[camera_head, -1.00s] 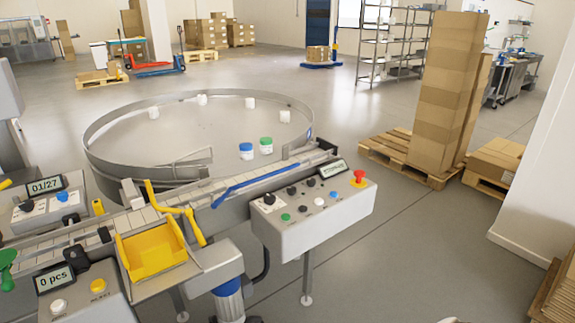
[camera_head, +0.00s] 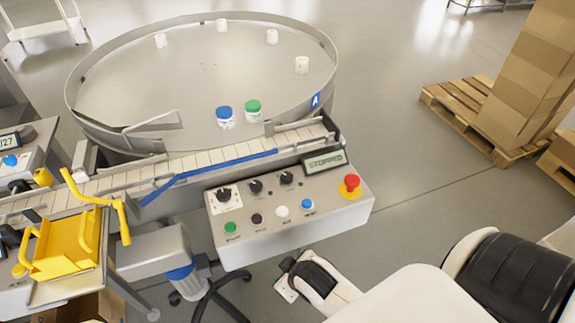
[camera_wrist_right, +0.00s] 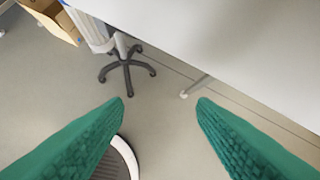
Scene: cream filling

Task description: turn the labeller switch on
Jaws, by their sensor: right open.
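A grey control panel (camera_head: 330,218) stands at the conveyor's near side. It has a black rotary switch on a white plate (camera_head: 224,195), two more black knobs, several coloured buttons, a red emergency knob (camera_head: 350,186) and a display reading STOPPED (camera_head: 325,164). The switch labels are too small to read, so I cannot tell which is the labeller's. My right arm comes in from the lower right, its wrist below the panel. My right gripper (camera_wrist_right: 160,103) shows two green fingers, apart and empty, in the right wrist view. My left gripper is out of view.
A round turntable (camera_head: 205,75) holds several white jars, plus a blue-lidded (camera_head: 224,117) and a green-lidded one (camera_head: 253,111). A yellow bin (camera_head: 68,245) with a handle is left of the panel. A wheeled stand base (camera_head: 203,290) is below it.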

